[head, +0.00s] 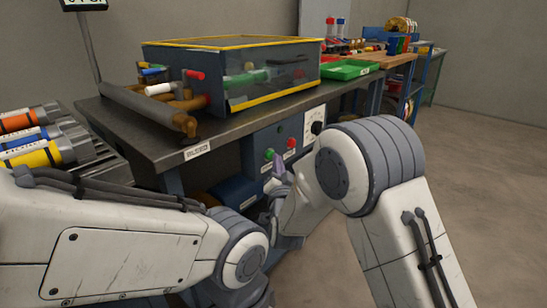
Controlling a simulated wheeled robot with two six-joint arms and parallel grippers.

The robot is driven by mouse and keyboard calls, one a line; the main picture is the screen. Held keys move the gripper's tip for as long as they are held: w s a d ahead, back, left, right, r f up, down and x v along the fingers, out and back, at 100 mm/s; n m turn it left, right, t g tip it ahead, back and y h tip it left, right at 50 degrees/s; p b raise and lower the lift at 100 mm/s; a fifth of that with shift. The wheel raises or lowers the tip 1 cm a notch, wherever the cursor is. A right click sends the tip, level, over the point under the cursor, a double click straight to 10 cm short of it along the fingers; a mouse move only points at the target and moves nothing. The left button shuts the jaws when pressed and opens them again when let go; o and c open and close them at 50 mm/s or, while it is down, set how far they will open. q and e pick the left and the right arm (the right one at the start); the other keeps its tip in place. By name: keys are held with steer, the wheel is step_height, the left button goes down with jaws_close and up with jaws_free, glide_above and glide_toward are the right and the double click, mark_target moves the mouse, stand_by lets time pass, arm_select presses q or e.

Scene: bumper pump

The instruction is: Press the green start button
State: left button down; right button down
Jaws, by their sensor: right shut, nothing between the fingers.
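The green start button (268,154) sits on the blue-grey control panel (262,138) on the front of the bench, below the tabletop. A red button (291,143) is to its right. My right gripper (279,172) is shut and empty, with its tips just below and right of the green button in the picture. I cannot tell whether they touch the panel. My left arm crosses the lower left, and its gripper is not visible.
A dial (316,127) is at the panel's right. On the bench (215,146) stand a clear yellow-edged case (245,70) with pipes and a green tray (346,69). Coloured cylinders (35,140) lie on a rack at left. The floor at right is clear.

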steer(key=shift+w+a, duration=0.15)
steer(key=shift+a, duration=0.05)
stand_by(0.5)
steer(key=shift+s+d+b, duration=0.35)
steer(key=shift+s+d, duration=0.25)
steer(key=shift+d, duration=0.15)
steer(key=s+d, duration=0.1)
steer(key=d, duration=0.1)
steer(key=s+d+b, duration=0.1)
steer(key=s+d, duration=0.1)
stand_by(0.3)
stand_by(0.4)
